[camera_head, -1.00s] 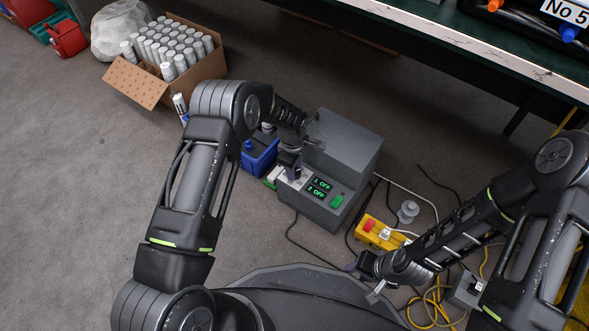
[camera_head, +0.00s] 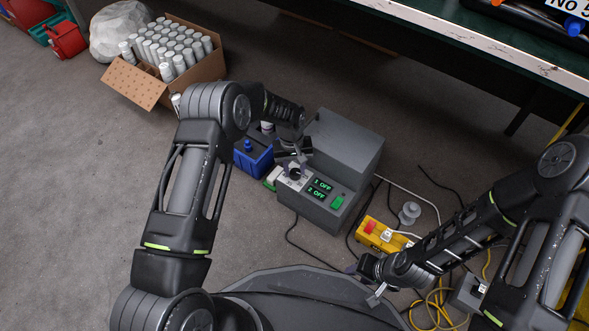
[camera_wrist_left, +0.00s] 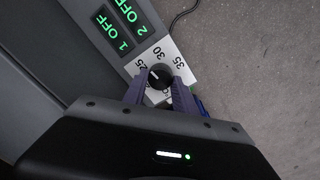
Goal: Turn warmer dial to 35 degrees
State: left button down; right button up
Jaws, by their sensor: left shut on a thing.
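The warmer is a grey box (camera_head: 346,148) on the floor with a green display reading "1 OFF" and "2 OFF". Its round black dial (camera_wrist_left: 160,76) sits on a white plate (camera_wrist_left: 178,62) marked 25, 30 and 35. A small pale mark shows on the dial; its exact heading is hard to read. My left gripper (camera_wrist_left: 159,92) has one finger on each side of the dial and is shut on it; it also shows over the panel in the head view (camera_head: 293,168). My right gripper (camera_head: 373,286) hangs low at the right, away from the warmer; its jaws are unclear.
A blue container (camera_head: 253,157) stands left of the warmer. A yellow box with a red button (camera_head: 380,234) and loose cables lie to its right. A carton of white cans (camera_head: 165,62) is at the back left. A bench (camera_head: 480,50) runs along the back right.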

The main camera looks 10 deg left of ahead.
pick_arm(q)
jog(key=m, duration=0.3)
jog(key=shift+m+b, duration=0.3)
jog(key=shift+m, duration=0.1)
jog(key=m, duration=0.3)
jog(key=shift+w+d+m, duration=0.1)
jog(key=shift+m, duration=0.2)
jog(key=m+b, duration=0.1)
jog(key=m, duration=0.2)
jog(key=shift+m+g, duration=0.3)
jog(key=shift+m, duration=0.1)
jog(key=shift+d+m, duration=0.1)
jog(key=shift+m, duration=1.8)
jog(key=c, duration=1)
grip_release()
